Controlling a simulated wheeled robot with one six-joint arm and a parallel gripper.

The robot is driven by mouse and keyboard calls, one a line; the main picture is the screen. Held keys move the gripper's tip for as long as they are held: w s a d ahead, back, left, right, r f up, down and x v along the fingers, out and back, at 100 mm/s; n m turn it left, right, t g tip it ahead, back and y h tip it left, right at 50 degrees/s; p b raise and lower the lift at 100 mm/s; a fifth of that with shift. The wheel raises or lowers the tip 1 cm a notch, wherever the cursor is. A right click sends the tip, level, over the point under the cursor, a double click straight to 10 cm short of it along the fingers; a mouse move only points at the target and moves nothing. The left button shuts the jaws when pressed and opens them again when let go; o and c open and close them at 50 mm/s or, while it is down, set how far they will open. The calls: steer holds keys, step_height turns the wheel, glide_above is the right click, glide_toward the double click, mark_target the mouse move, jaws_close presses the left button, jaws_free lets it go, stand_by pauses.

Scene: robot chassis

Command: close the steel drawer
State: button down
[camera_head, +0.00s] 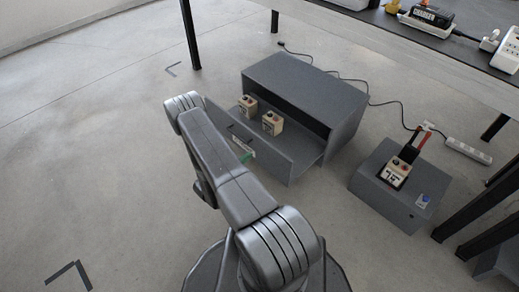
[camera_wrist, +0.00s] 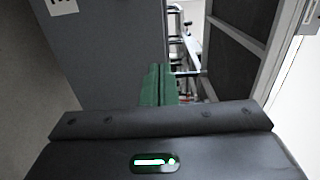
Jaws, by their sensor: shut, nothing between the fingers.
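The grey steel drawer (camera_head: 272,157) is pulled out of the low grey cabinet (camera_head: 306,82) on the floor. Two small beige boxes with buttons (camera_head: 248,105) sit inside it. My arm covers part of its front. My gripper's green fingers show in the wrist view (camera_wrist: 157,85), together and empty. In the head view a bit of green at my gripper (camera_head: 242,147) shows close by the drawer's front; I cannot tell whether it touches. A grey panel fills the upper left of the wrist view, but I cannot tell which surface it is.
A grey box with a red-handled device (camera_head: 396,178) stands right of the cabinet. A power strip (camera_head: 468,151) and black cables lie on the floor. A table (camera_head: 415,45) with chargers and dark legs is at the upper right. Open concrete floor lies to the left.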

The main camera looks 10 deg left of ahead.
mark_target(265, 144)
steer(key=b+x, duration=0.2)
steer(key=x, duration=0.6)
